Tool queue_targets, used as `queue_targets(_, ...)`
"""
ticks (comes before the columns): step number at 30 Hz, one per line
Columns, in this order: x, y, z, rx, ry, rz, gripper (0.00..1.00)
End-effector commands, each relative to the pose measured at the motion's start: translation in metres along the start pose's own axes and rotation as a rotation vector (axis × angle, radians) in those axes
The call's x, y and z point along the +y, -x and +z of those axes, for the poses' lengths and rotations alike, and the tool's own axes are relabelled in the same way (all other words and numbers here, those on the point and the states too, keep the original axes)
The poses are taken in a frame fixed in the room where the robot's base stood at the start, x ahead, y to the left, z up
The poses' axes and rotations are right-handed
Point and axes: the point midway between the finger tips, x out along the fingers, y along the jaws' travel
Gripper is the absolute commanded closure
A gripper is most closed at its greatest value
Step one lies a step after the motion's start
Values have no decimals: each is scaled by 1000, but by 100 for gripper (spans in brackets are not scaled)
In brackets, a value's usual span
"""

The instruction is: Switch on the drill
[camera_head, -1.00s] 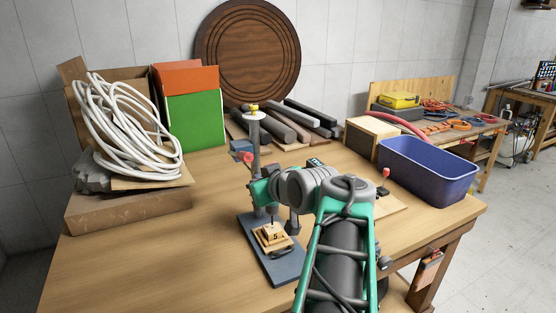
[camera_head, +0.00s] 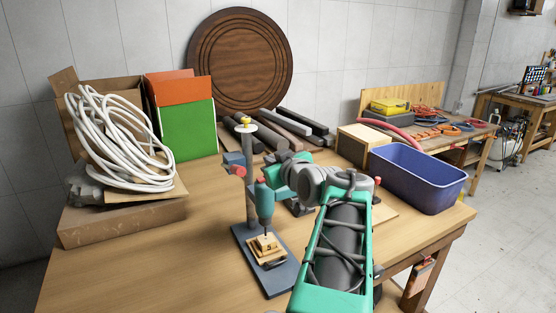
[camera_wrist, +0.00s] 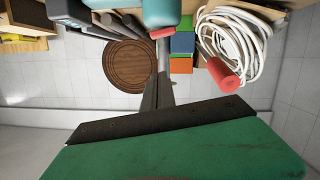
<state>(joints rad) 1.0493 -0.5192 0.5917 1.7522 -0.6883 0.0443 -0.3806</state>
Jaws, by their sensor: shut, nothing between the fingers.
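A red knob (camera_head: 237,170) shows left of the column. In the wrist view, part of the teal drill (camera_wrist: 160,12) is at the top edge, with a red tip (camera_wrist: 162,34) beside it and a larger red knob (camera_wrist: 226,76) to the right. My gripper (camera_wrist: 163,48) is shut and empty, its tips close to the red tip; contact cannot be told. My arm partly hides it in the head view.
A coiled white hose (camera_head: 120,140) leans on boxes at the left. Dark bars (camera_head: 290,125) lie behind the drill. A blue bin (camera_head: 415,178) and a wooden box (camera_head: 358,143) stand at the right. The table front left is bare.

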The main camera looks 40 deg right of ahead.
Motion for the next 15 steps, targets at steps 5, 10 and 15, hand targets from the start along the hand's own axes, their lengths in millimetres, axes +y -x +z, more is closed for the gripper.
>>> queue_targets(5, 0, -33, 6, -6, -4, -2, 100)
queue_targets(10, 0, -37, 31, -3, -2, 0, 100)
queue_targets(15, 0, -39, 39, -1, 1, 1, 100)
